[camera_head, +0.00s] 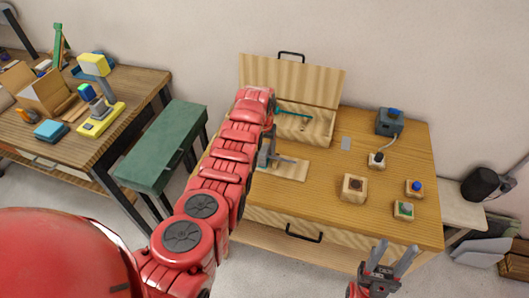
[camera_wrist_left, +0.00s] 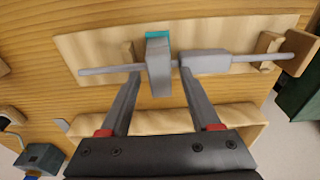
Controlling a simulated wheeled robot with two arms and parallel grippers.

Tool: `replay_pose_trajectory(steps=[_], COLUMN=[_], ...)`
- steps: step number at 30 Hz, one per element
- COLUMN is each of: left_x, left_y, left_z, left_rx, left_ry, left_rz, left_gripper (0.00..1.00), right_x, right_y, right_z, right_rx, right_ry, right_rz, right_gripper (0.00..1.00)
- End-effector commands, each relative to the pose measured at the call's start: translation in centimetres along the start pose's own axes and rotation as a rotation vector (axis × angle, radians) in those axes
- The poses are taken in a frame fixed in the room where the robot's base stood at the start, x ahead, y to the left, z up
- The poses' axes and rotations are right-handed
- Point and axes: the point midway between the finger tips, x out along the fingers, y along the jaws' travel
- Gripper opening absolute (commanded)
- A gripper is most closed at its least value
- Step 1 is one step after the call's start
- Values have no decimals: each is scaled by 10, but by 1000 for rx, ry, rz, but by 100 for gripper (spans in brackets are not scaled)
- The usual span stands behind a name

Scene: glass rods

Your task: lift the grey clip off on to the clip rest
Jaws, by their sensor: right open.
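In the left wrist view, a grey clip (camera_wrist_left: 159,66) with a teal top stands across a thin grey rod (camera_wrist_left: 105,71). The rod lies along a pale wooden board (camera_wrist_left: 90,45), with a thicker grey block (camera_wrist_left: 206,63) on it to the clip's right. My left gripper (camera_wrist_left: 158,74) is open, its fingers on either side of the clip with gaps showing. In the head view my left arm partly hides the left gripper (camera_head: 268,152) and the board (camera_head: 292,170). My right gripper (camera_head: 388,258) is open and empty near the table's front. I cannot tell which part is the clip rest.
An open wooden box (camera_head: 305,128) with a teal rod (camera_head: 294,114) stands behind the board. A small grey plate (camera_head: 346,143), a blue-grey device (camera_head: 389,122) and several button blocks, including a large one (camera_head: 354,187), occupy the table's right.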

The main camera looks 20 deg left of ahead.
Motion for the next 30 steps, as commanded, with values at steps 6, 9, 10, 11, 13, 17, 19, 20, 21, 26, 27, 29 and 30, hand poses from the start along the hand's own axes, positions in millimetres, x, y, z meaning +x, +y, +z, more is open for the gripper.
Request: replay_pose_trajectory(steps=[6,9,10,11,13,17,19,20,21,26,27,29,30], left_x=[0,0,0,0,0,0,0,0,-1,-6,-8,-14,-18], left_y=[0,0,0,0,0,0,0,0,0,0,0,0,0], left_z=[0,0,0,0,0,0,0,0,0,-2,-2,-3,-4], left_rx=[0,0,0,0,0,0,0,0,0,0,0,0,1], left_ry=[0,0,0,0,0,0,0,1,1,4,3,2,6], left_rz=[0,0,0,0,0,0,0,0,0,0,0,0,0], left_gripper=[21,3,0,0,0,0,0,0,0,0,0,0,0], right_x=[0,0,0,0,0,0,0,0,0,-4,-5,-8,-10], right_y=[0,0,0,0,0,0,0,0,0,0,0,0,0], right_z=[0,0,0,0,0,0,0,0,0,1,1,1,2], right_rx=[0,0,0,0,0,0,0,0,0,0,0,0,0], right_ry=[0,0,0,0,0,0,0,0,0,0,0,0,0], right_rz=[0,0,0,0,0,0,0,0,0,0,0,0,0], right_gripper=[50,50,50,50,50,50,50,50,50,50,50,50,50])
